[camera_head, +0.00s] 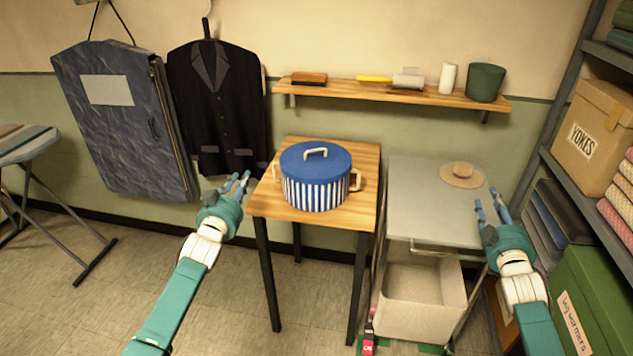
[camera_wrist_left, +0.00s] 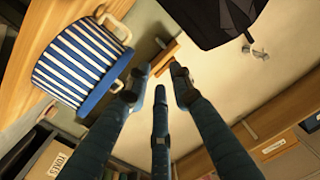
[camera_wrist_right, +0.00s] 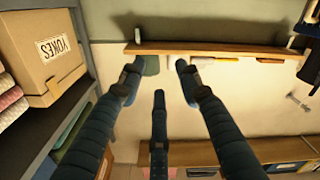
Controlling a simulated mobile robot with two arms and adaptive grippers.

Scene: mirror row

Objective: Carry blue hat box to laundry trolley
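The blue hat box (camera_head: 316,190) has a blue lid with a cream handle, blue and white striped sides and cream side handles. It stands upright on the small wooden table (camera_head: 362,161). It also shows tilted in the left wrist view (camera_wrist_left: 82,62). The laundry trolley (camera_head: 425,215) stands right of the table, with a grey top and a cream bin below. My left gripper (camera_head: 234,183) is open and empty, left of the box and apart from it. My right gripper (camera_head: 489,211) is open and empty at the trolley's right side.
A wall shelf (camera_head: 390,93) holds several small items. A rack with boxes (camera_head: 592,135) stands at the right. A dark jacket (camera_head: 215,110) hangs behind my left gripper.

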